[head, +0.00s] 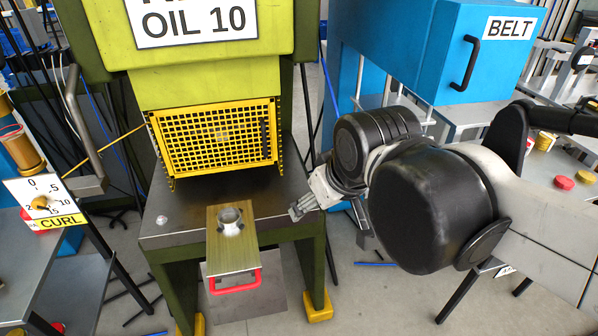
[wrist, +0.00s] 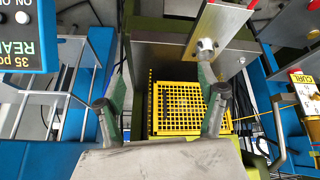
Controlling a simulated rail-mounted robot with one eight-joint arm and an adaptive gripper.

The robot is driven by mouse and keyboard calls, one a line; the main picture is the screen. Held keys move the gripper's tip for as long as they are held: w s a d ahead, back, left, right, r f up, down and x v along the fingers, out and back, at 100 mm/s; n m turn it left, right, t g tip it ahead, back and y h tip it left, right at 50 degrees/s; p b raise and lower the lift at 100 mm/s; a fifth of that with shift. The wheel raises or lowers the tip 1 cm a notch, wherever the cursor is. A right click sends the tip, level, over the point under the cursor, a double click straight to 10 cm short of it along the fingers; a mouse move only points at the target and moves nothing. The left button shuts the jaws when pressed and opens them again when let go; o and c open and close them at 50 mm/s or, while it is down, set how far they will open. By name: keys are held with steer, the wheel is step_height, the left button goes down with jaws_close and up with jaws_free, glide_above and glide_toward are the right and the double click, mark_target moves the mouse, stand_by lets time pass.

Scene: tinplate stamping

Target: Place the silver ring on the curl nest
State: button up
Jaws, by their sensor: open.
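A small silver ring-shaped piece (head: 230,220) sits on a brass-coloured plate (head: 232,250) with a red handle, at the front of the press table. In the wrist view the silver piece (wrist: 206,45) shows beside the right finger's tip; I cannot tell whether they touch. My gripper (head: 303,208) is to the right of the plate in the head view, fingers pointing left. In the wrist view my gripper (wrist: 165,75) has its fingers spread wide, with nothing between them. A CURL sign with a dial (head: 45,203) stands at the far left; I cannot make out a curl nest.
A yellow mesh guard (head: 218,140) hangs on the green OIL 10 press behind the plate. A blue BELT machine (head: 430,45) stands at the right behind my arm. A brass-coloured cylinder (head: 25,152) stands above the CURL sign.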

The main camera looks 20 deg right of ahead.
steer(key=shift+s+d+f+m+t, duration=0.15)
steer(key=shift+s+d+f+m, duration=0.15)
steer(key=shift+s, duration=0.2)
steer(key=shift+s+d+f+m+t, duration=0.15)
steer(key=shift+s+f+m+t, duration=0.05)
steer(key=shift+s+m, duration=0.3)
steer(key=shift+s+d+f+m+t, duration=0.2)
steer(key=shift+s+f+m, duration=0.1)
steer(key=shift+s, duration=0.25)
steer(key=shift+c, duration=0.4)
